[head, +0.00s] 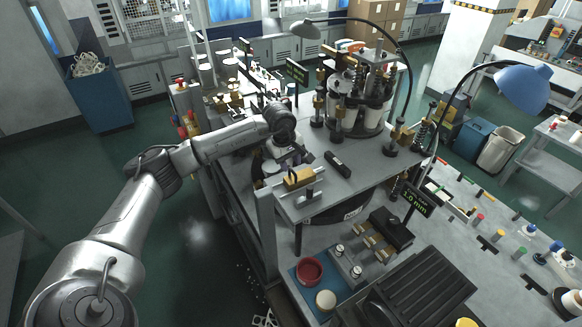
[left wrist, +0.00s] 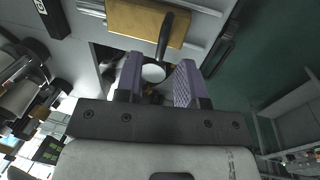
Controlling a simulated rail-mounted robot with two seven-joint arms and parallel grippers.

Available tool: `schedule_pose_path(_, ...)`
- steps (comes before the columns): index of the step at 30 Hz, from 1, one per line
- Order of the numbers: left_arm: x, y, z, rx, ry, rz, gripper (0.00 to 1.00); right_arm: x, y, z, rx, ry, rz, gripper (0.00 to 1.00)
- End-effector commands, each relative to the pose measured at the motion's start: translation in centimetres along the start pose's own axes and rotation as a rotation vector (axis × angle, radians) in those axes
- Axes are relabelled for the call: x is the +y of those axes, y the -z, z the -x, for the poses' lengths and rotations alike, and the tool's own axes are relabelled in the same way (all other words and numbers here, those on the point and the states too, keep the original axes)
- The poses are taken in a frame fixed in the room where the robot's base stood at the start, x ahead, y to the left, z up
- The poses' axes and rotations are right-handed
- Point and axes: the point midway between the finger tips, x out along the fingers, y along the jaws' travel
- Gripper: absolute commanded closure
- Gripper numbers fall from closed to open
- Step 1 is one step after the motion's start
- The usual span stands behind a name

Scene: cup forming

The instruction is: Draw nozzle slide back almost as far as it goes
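The nozzle slide is a brass-coloured block (head: 298,179) on two pale rails at the front left of the machine table. In the left wrist view the brass block (left wrist: 140,23) lies across the rails, and a dark upright handle (left wrist: 165,36) stands out from it. My left gripper (head: 287,155) is by the slide in the head view, partly hidden by its own wrist. In the left wrist view its two purple fingers (left wrist: 158,75) are apart, with the handle's end just beyond the gap between them. I cannot tell whether they touch it. My right gripper is not in view.
A black oblong device (head: 338,164) lies on the table right of the slide. A "1.0 mm" display (head: 417,200) is to the right. A blue tray (head: 293,285) with a red bowl (head: 309,270) sits lower in front.

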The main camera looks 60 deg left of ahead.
Motion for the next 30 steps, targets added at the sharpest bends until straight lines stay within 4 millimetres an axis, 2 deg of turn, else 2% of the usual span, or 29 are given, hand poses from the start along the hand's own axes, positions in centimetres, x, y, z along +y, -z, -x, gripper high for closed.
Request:
schedule_pose_path(9, 0.0, 0.0, 6.3, 0.001, -0.006, -0.001, 0.64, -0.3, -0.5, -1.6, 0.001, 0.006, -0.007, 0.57)
schedule_pose_path(15, 0.0, 0.0, 9.3, 0.000, -0.003, -0.001, 0.64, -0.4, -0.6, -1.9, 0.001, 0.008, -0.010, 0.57)
schedule_pose_path(22, 0.0, 0.0, 11.1, -0.001, -0.002, -0.002, 0.64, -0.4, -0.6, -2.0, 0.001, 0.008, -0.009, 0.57)
schedule_pose_path(30, 0.0, 0.0, 11.4, -0.001, 0.000, -0.001, 0.64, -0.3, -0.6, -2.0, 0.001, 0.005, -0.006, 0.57)
